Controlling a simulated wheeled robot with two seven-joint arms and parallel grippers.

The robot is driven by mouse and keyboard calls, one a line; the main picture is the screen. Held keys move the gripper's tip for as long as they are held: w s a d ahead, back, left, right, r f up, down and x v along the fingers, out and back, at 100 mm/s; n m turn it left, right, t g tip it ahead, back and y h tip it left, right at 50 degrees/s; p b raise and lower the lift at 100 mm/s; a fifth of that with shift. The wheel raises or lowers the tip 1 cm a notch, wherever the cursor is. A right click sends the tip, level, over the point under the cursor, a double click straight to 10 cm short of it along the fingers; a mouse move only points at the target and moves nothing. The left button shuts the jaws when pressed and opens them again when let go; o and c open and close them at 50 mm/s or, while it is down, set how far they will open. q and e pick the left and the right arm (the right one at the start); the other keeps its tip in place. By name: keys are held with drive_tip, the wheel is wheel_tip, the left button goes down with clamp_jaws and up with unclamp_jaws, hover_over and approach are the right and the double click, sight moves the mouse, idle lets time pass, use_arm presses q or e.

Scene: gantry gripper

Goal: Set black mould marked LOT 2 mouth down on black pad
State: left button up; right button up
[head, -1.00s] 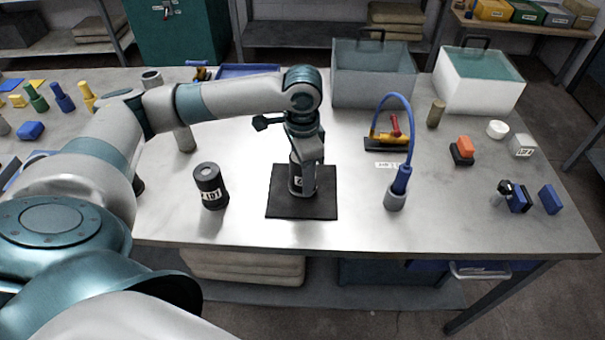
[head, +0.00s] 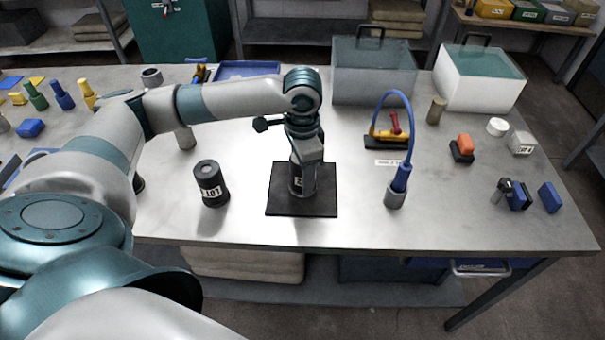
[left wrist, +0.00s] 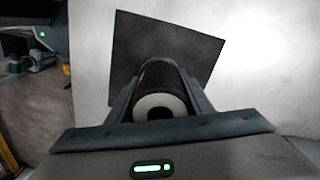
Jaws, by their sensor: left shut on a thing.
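My left gripper (head: 303,172) points down over the black pad (head: 323,205) and is shut on a dark mould (head: 297,194) with a pale label. The label shows only partly, and its mark looks like a 2. The mould is upright at the pad's middle, its lower end at or just above the surface; I cannot tell if it touches. In the left wrist view the mould (left wrist: 158,76) sits between both fingers, its near end a pale ring around a dark hole, with the pad (left wrist: 190,45) beyond. My right gripper is not in view.
A second black mould (head: 211,190) with a LOT label stands upright left of the pad. A blue-handled tool in a grey holder (head: 395,197) stands to the right. The table front beside the pad is free.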

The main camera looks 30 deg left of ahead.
use_arm(q)
drive_tip(key=o, duration=1.1)
drive_tip(key=shift+r, duration=0.45)
wheel_tip(320, 180, up, 16)
drive_tip(key=shift+r+b, duration=0.25)
drive_tip(key=shift+b, duration=0.6)
